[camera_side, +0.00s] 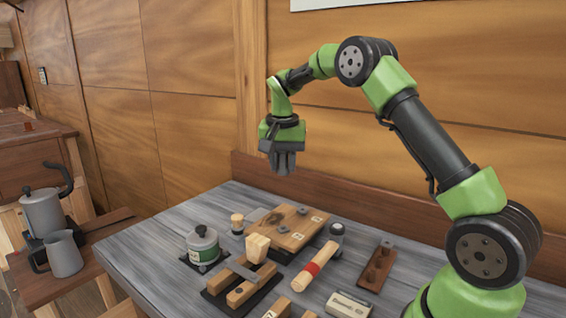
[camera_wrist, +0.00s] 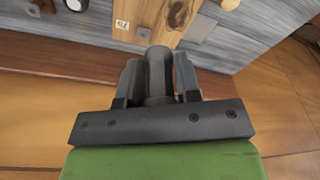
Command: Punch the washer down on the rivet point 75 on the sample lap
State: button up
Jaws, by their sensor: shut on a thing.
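My gripper (camera_side: 283,165) hangs in the air above the back of the bench, higher than the sample lap. In the wrist view my gripper (camera_wrist: 159,80) is shut on a dark grey cylindrical tool (camera_wrist: 158,70), likely the punch. The sample lap (camera_side: 270,232) is a brown wooden board lying on the bench, with small white labels and grey round spots. In the wrist view the lap (camera_wrist: 152,12) shows a label 75 (camera_wrist: 122,24). A small grey spot (camera_wrist: 143,33) sits beside that label; I cannot tell whether it is the washer or the bare rivet point.
A green-labelled tin (camera_side: 203,247), a pale-headed mallet (camera_side: 257,249), a red-banded wooden tool (camera_side: 315,267), a dark metal cylinder (camera_side: 337,231) and a brown holed rack (camera_side: 377,266) crowd around the lap. A wooden wall stands behind the bench. The air around my gripper is clear.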

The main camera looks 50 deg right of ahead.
send_over(303, 209)
notch_tip(303, 209, down, 7)
jog(key=shift+a+f, duration=0.2)
jog(key=shift+f, duration=2.5)
jog(key=shift+f, duration=0.1)
jog(key=shift+f, duration=0.4)
jog(key=shift+f, duration=0.15)
jog(key=o, duration=1.1)
notch_tip(303, 209, up, 8)
